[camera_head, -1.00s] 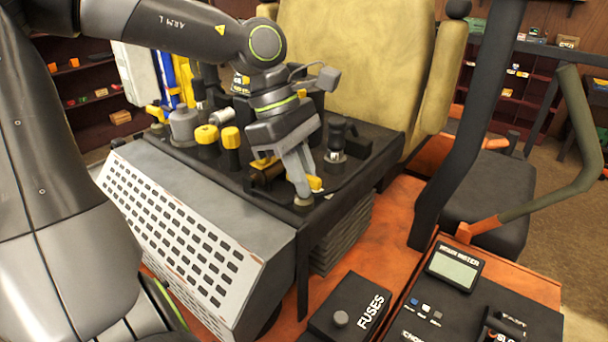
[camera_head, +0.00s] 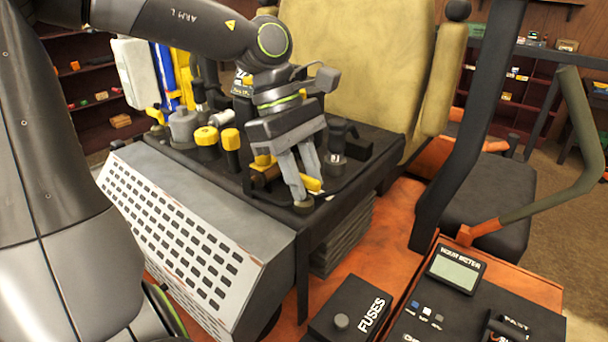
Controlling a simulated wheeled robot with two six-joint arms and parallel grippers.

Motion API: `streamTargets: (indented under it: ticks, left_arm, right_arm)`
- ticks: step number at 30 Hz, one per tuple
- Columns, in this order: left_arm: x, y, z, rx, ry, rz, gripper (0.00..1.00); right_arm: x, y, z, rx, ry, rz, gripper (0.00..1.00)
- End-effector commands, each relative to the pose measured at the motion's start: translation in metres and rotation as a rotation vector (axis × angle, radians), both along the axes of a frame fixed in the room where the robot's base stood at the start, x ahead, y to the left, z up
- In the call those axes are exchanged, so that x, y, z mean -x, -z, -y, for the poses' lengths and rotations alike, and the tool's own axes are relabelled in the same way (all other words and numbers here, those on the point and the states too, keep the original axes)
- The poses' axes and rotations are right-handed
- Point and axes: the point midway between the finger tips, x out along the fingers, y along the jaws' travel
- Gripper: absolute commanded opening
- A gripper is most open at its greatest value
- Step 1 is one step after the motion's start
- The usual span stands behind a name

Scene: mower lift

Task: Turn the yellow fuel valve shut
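The yellow fuel valve appears to be the low yellow piece (camera_head: 312,184) on the black deck near its front right corner. Part of it is hidden behind my gripper, so I cannot tell its full shape or which way it points. My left gripper (camera_head: 307,190) comes down over it from above. Its two grey fingers are apart, with the tips low at the yellow piece. I cannot tell whether they touch it. My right gripper is not in view.
Two yellow-capped knobs (camera_head: 206,137) and a grey round cap (camera_head: 183,125) stand left of the gripper. A black-handled lever (camera_head: 338,140) stands close on its right. The seat (camera_head: 360,60) is behind. A fuse box (camera_head: 346,308) is at the front.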

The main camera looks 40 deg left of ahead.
Motion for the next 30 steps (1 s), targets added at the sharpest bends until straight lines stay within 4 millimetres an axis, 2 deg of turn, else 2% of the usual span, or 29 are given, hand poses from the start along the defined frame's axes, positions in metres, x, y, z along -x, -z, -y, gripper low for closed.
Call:
streamTargets:
  ticks: [13,17,23,30]
  left_arm:
    - [0.001,0.001,0.0,0.001,0.0,-0.003,0.34]
    - [0.0,-0.005,-0.002,0.001,-0.001,-0.001,0.34]
    - [0.001,-0.031,-0.013,0.001,-0.002,0.005,0.34]
    - [0.003,-0.079,-0.033,0.0,-0.002,0.003,0.34]
  right_arm:
    - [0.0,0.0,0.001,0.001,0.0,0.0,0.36]
    - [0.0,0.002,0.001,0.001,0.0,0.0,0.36]
    - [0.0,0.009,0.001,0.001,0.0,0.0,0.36]
    - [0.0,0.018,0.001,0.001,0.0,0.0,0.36]
